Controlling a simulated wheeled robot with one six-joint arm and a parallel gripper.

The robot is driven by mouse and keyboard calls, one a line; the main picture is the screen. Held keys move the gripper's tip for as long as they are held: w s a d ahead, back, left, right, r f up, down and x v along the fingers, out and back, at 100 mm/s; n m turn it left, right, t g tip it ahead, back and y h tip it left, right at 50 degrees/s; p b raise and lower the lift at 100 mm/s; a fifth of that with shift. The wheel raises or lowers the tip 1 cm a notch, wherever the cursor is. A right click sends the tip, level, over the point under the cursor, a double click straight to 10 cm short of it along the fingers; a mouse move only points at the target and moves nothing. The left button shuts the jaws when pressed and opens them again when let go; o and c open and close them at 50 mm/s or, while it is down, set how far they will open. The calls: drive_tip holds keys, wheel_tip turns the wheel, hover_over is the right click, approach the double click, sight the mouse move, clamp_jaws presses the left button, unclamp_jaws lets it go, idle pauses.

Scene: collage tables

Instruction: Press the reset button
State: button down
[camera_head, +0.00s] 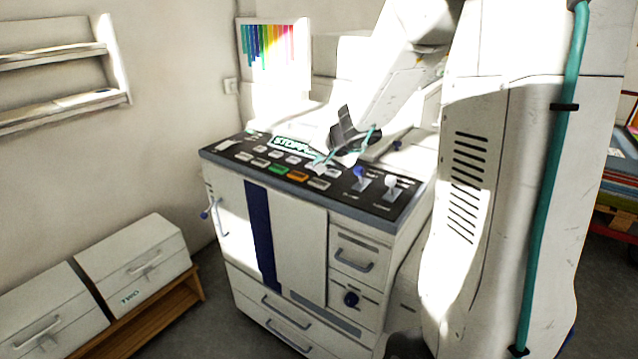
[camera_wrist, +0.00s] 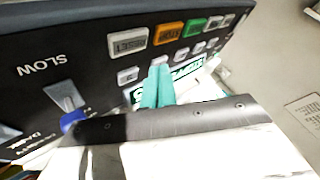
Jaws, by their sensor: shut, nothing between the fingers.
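The control panel (camera_head: 240,163) is a dark sloping top on a white cabinet. Its front row holds a green button (camera_head: 277,169), an orange button (camera_head: 298,176) and the pale reset button (camera_head: 319,184) to their right. In the wrist view the reset button (camera_wrist: 128,42) reads RESET, beside the orange button (camera_wrist: 167,33). My gripper (camera_head: 319,162) is shut and empty, its teal fingertips over the panel behind the front row. In the wrist view my gripper (camera_wrist: 158,70) appears apart from the reset button, near a smaller button row and the lit display.
A display (camera_head: 288,143) reads something like STOPPED, partly hidden. A blue-tipped lever (camera_head: 360,173) and a white lever (camera_head: 391,183) stand right of the buttons. The wrist view shows a lever (camera_wrist: 65,98) near SLOW lettering. White drawer boxes (camera_head: 133,255) stand at left.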

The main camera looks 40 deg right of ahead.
sight(321, 184)
drive_tip(key=shift+f, duration=1.7)
idle(0.8)
drive_tip(key=shift+f, duration=0.4)
drive_tip(key=shift+f, duration=0.4)
idle(0.4)
drive_tip(key=shift+r, duration=0.85)
drive_tip(key=shift+r, duration=2.5)
